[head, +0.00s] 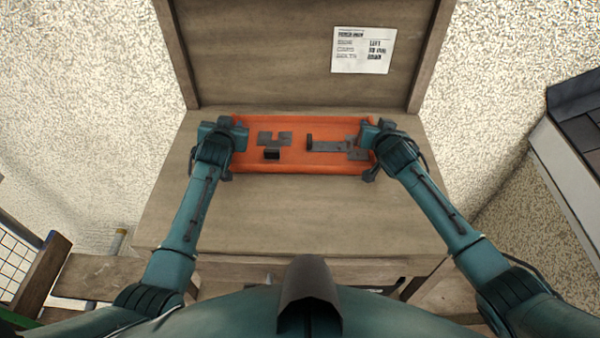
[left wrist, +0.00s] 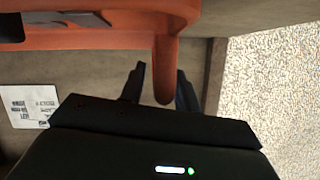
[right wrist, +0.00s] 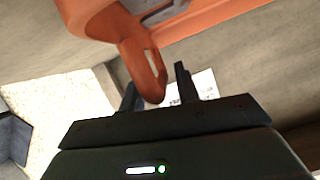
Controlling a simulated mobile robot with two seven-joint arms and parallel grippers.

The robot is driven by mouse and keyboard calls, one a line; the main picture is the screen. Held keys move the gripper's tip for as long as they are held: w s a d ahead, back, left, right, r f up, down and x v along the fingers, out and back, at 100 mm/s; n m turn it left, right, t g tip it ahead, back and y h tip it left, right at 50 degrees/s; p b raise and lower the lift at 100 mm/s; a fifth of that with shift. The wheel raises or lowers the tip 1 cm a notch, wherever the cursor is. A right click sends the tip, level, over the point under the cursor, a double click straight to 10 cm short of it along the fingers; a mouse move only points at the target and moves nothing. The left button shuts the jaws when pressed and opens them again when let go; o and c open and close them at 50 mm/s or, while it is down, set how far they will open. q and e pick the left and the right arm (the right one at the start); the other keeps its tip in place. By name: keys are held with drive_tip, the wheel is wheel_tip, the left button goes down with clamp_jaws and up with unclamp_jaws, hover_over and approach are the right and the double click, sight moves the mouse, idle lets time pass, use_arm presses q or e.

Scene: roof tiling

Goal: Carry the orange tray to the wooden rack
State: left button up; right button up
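The orange tray (head: 290,167) lies flat on the wooden bench top (head: 300,215), against its back board. Several dark flat metal pieces (head: 275,138) lie in it. My left gripper (head: 230,148) is at the tray's left end. In the left wrist view, its open fingers stand on either side of the orange end handle (left wrist: 165,75), with a gap beside it. My right gripper (head: 374,150) is at the right end. In the right wrist view, its open fingers straddle the other handle (right wrist: 145,65), with a gap too. I cannot tell which wooden structure is the rack.
A printed white sheet (head: 362,50) is fixed to the back board (head: 260,50). A slanted structure with dark tiles (head: 582,130) stands at the right. Wooden beams (head: 40,270) and a grid panel (head: 14,255) are at the lower left. The bench top before the tray is clear.

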use_arm(q)
drive_tip(key=shift+s+d, duration=0.1)
drive_tip(key=a+v, duration=0.1)
drive_tip(key=v, duration=1)
drive_tip(key=shift+s+d+r, duration=0.2)
drive_tip(key=shift+s+d, duration=0.15)
drive_tip(key=shift+d, duration=0.1)
use_arm(e)
drive_tip(key=v, duration=1.2)
